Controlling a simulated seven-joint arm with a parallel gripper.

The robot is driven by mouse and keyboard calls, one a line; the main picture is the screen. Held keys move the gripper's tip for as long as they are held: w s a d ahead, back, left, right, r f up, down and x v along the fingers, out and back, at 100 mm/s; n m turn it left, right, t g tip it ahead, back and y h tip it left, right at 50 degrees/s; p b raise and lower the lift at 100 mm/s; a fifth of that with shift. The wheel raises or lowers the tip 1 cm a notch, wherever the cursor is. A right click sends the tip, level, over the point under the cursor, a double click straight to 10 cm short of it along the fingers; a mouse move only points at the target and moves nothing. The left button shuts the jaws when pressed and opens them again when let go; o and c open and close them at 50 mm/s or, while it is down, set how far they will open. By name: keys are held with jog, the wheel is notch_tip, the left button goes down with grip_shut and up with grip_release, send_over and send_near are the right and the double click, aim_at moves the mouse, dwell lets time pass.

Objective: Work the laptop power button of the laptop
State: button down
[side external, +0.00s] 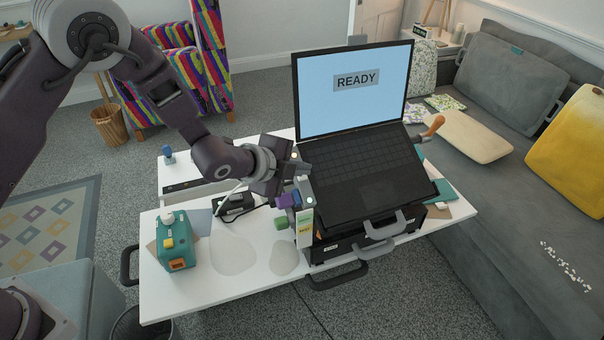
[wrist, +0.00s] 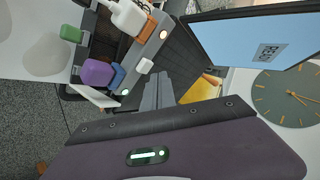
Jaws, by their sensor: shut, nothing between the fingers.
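The laptop stands open with its dark keyboard deck (side external: 355,172) tilted towards the front and its light blue screen (side external: 325,112) reading "READY". The screen also shows at the upper right of the wrist view (wrist: 240,35). My gripper (side external: 303,168) is shut and empty at the laptop's left edge, close to the keyboard. In the wrist view my fingertips (wrist: 158,76) lie side by side near a small white block (wrist: 145,65) on a grey strip with small lit dots. I cannot tell whether this block is the power button, or whether my fingers touch anything.
A black case (side external: 335,247) with grey handles is under the laptop. Purple and green blocks (side external: 283,210) crowd its left side. A teal bottle-like object (side external: 173,240) stands on the white table (side external: 190,290) at left. An orange-handled tool (side external: 433,127) is beyond the laptop's right side.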

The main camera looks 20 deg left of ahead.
jog(key=shift+f, duration=0.1)
jog(key=shift+w+a+f, duration=0.1)
jog(key=shift+a+f, duration=0.05)
jog(key=shift+f, duration=0.15)
jog(key=shift+w+a+f, duration=0.15)
jog(key=shift+f, duration=0.25)
dwell(2.5)
jog(key=shift+r, duration=0.1)
dwell(0.9)
jog(key=shift+s+d+r, duration=0.15)
jog(key=shift+r, duration=0.2)
jog(key=shift+s+d+r, duration=0.15)
jog(key=shift+r, duration=0.2)
jog(key=shift+r, duration=0.1)
jog(key=r, duration=0.1)
jog(key=s+d+r, duration=0.1)
jog(key=r, duration=0.2)
jog(key=shift+s+d+r, duration=0.15)
jog(key=shift+s+d, duration=0.1)
